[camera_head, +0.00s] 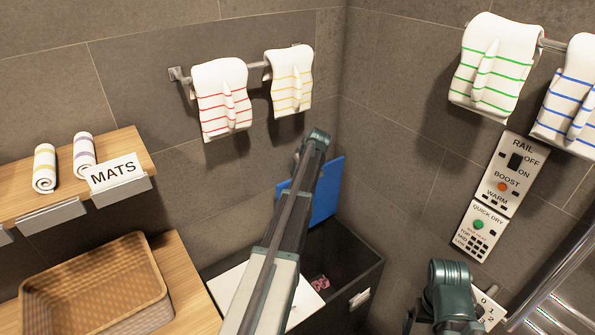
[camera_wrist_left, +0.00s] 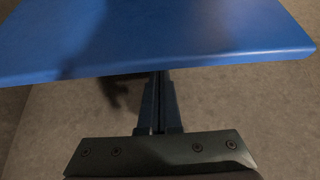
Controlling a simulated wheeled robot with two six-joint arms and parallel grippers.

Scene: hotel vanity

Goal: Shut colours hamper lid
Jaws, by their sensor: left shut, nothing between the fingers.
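The blue lid (camera_head: 326,190) of the dark hamper (camera_head: 362,262) stands raised at the back, above the open right compartment. My left arm crosses in front of it and hides part of it. My left gripper is hidden in the head view. In the left wrist view my left gripper (camera_wrist_left: 159,82) is shut and empty, its tips at the near edge of the blue lid (camera_wrist_left: 150,38). I cannot tell whether they touch. A pink item (camera_head: 320,283) lies inside the open compartment. My right gripper is not in view.
A white lid (camera_head: 228,284) lies flat over the hamper's left part. A wicker basket (camera_head: 95,285) and a shelf marked MATS (camera_head: 118,171) stand left. Striped towels (camera_head: 222,98) hang behind. A control panel (camera_head: 508,175) is on the right wall.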

